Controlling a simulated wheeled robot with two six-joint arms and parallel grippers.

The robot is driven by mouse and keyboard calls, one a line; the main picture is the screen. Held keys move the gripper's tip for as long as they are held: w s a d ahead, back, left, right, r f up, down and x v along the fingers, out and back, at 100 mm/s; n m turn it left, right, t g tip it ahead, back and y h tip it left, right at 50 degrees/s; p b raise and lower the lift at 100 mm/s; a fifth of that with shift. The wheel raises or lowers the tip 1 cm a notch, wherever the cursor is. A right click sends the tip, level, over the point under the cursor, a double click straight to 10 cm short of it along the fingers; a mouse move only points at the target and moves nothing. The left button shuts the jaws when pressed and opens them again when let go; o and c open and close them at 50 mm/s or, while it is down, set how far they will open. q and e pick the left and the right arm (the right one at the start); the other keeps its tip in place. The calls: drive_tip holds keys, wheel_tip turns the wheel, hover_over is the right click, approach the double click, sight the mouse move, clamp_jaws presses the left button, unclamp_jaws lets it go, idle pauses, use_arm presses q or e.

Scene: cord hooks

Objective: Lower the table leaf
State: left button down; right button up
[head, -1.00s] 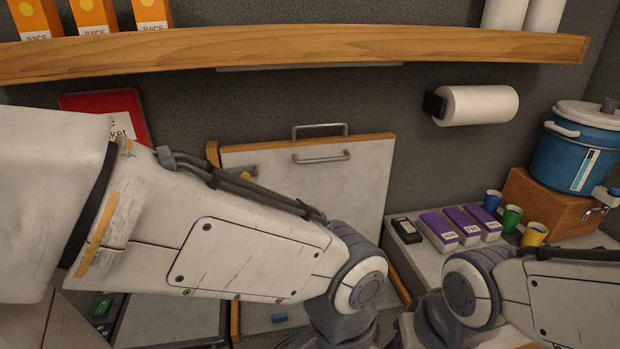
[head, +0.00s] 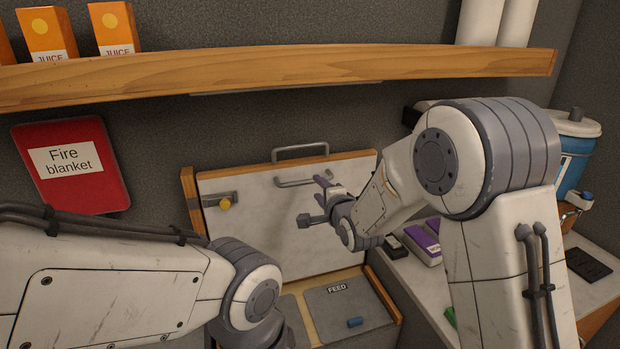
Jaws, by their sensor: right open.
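The table leaf (head: 255,240) is a pale panel with a wooden edge, standing raised against the back wall. A grey bar handle (head: 300,180) is on its upper face. A grey latch with a yellow knob (head: 225,203) is at its upper left. My right gripper (head: 315,203) is open in front of the leaf, just below and right of the bar handle. I cannot tell whether it touches the leaf. My left arm comes in at lower left, and its gripper is out of view.
Below the leaf is a surface with a FEED lid (head: 345,300) and a blue piece (head: 355,322). A wooden shelf (head: 280,75) with juice cartons (head: 115,30) runs above. A red fire blanket (head: 72,165) hangs at left. Purple boxes (head: 424,245) lie on the right counter.

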sight(310, 182)
drive_tip(key=p+x, duration=0.2)
drive_tip(key=x, duration=0.4)
drive_tip(key=shift+a+r, duration=0.15)
drive_tip(key=shift+a, duration=0.05)
drive_tip(key=shift+p+x, duration=0.35)
drive_tip(key=shift+x, duration=0.45)
drive_tip(key=shift+c, duration=0.4)
clamp_jaws()
